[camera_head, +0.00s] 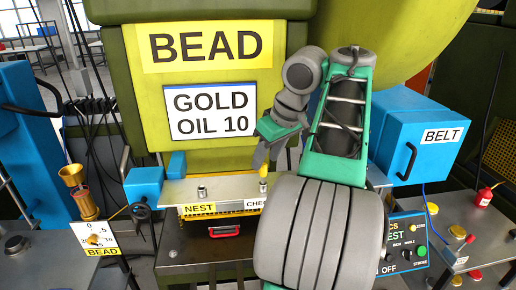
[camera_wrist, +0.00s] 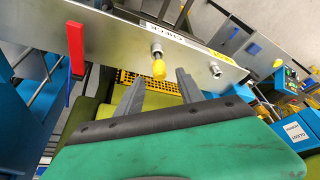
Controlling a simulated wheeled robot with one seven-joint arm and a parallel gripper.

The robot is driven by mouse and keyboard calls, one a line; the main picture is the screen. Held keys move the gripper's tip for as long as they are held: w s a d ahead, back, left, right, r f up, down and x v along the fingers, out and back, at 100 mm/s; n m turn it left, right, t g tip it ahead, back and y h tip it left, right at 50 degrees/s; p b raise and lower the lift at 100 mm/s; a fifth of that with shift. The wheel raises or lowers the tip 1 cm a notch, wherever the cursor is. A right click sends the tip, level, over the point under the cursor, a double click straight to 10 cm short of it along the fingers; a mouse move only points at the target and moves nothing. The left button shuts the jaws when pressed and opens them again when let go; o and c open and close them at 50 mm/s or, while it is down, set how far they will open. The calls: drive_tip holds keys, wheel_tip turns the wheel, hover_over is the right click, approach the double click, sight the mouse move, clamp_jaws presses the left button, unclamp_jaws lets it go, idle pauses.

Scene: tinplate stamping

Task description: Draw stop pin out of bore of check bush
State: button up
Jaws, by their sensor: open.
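The stop pin has a yellow head (camera_wrist: 158,69) and stands out of a small silver collar, the check bush (camera_wrist: 156,49), on the metal plate beside the CHECK label. In the wrist view my gripper (camera_wrist: 160,76) is open, with one finger on each side of the yellow head. The fingers look apart from it; the exact depth cannot be told. The pin's lower part is hidden in the bush.
A second silver bush (camera_wrist: 215,71) stands on the same plate, seen near the NEST label (camera_head: 200,208) in the head view. A red bar (camera_wrist: 77,45) sits at the plate's other end. A blue BELT box (camera_head: 420,140) stands right of my arm. The green machine front (camera_head: 205,160) rises behind.

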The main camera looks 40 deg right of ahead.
sight(259, 188)
drive_tip(key=b+x, duration=0.6)
drive_tip(key=x, duration=0.1)
drive_tip(key=shift+f+b, duration=0.3)
drive_tip(key=shift+c, duration=0.2)
clamp_jaws()
